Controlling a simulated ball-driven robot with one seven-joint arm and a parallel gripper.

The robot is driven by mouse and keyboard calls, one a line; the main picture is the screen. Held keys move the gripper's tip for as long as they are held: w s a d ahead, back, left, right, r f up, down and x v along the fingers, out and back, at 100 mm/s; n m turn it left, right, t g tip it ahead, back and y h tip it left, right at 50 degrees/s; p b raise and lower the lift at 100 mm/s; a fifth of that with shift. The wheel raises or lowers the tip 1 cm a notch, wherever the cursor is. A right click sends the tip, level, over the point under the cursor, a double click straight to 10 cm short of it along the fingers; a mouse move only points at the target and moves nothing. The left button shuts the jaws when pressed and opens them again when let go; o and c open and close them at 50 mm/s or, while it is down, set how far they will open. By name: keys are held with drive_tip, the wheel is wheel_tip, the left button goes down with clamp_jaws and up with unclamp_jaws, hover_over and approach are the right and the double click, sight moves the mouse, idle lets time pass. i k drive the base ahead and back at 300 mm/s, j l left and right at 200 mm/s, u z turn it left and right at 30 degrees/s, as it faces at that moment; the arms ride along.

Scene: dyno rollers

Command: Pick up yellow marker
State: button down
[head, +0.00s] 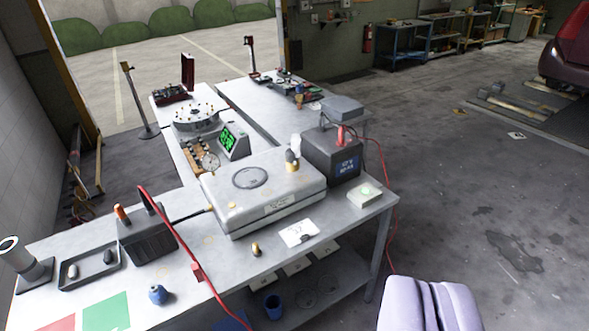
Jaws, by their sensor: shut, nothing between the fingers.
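I cannot make out a yellow marker for certain. A small brass-yellow piece (255,249) stands near the front edge of the long grey workbench (215,272). A yellow-and-dark item (292,163) stands on the back right of the white box. Both are too small to identify. My gripper (428,283), two pale lavender fingers, shows at the bottom right. Its fingers are together with nothing between them. It is to the right of the bench and apart from everything on it.
The white box (305,206) sits mid-bench, beside a dark battery-like box (330,158) with a red cable. Another dark box (147,240), a tray (90,268) and a blue item (157,294) are at left. A red car (570,50) stands far right. The floor right of the bench is open.

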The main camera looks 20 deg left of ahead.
sight(256, 253)
drive_tip(key=i+j+z, duration=0.25)
drive_tip(key=i+j, duration=1.45)
